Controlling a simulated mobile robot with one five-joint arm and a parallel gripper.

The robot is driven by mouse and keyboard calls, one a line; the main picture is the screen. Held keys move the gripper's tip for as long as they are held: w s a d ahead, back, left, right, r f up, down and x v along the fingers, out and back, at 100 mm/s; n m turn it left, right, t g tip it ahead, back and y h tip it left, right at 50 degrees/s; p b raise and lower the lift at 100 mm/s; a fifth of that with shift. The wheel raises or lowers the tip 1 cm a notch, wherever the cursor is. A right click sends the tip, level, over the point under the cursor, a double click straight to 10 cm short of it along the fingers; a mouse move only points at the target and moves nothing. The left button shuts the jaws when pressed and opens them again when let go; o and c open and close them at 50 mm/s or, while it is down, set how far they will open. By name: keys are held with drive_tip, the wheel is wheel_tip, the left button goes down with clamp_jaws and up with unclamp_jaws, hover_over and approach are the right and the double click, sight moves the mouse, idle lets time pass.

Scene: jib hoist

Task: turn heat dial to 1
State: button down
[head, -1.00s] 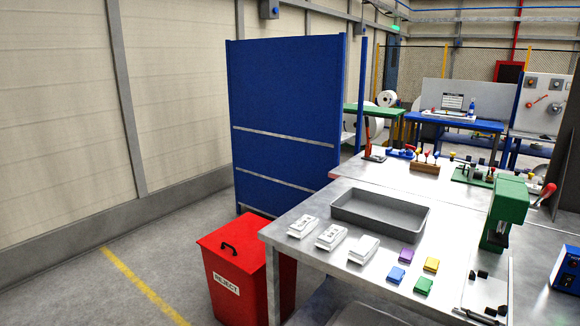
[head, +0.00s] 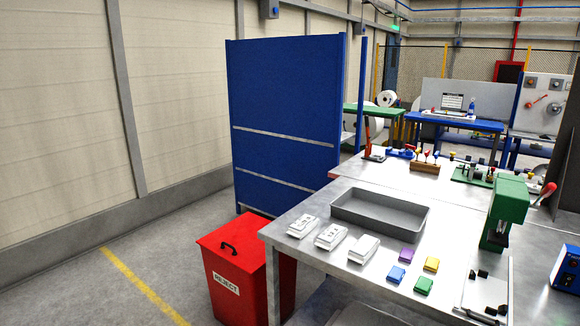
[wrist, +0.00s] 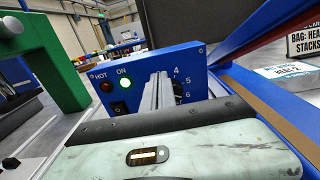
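The blue heat unit (wrist: 135,85) fills the middle of the wrist view. My gripper (wrist: 159,90) is in front of the panel, where the heat dial would be. The heat unit (head: 568,270) also shows at the right edge of the head view; my gripper does not.
A green press (head: 505,212) stands left of the heat unit, also in the wrist view (wrist: 45,60). A white label block (wrist: 285,78) and a sign (wrist: 303,40) are on the right. A grey tray (head: 380,225) and small coloured blocks lie on the bench.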

drive_tip(key=shift+r+p+v, duration=0.2)
drive_tip(key=shift+v, duration=1.35)
drive_tip(key=shift+r+p+v, duration=0.15)
drive_tip(key=shift+p+v, duration=0.05)
drive_tip(key=shift+v, duration=1.35)
drive_tip(key=shift+w+a, duration=0.1)
drive_tip(key=shift+w, duration=0.05)
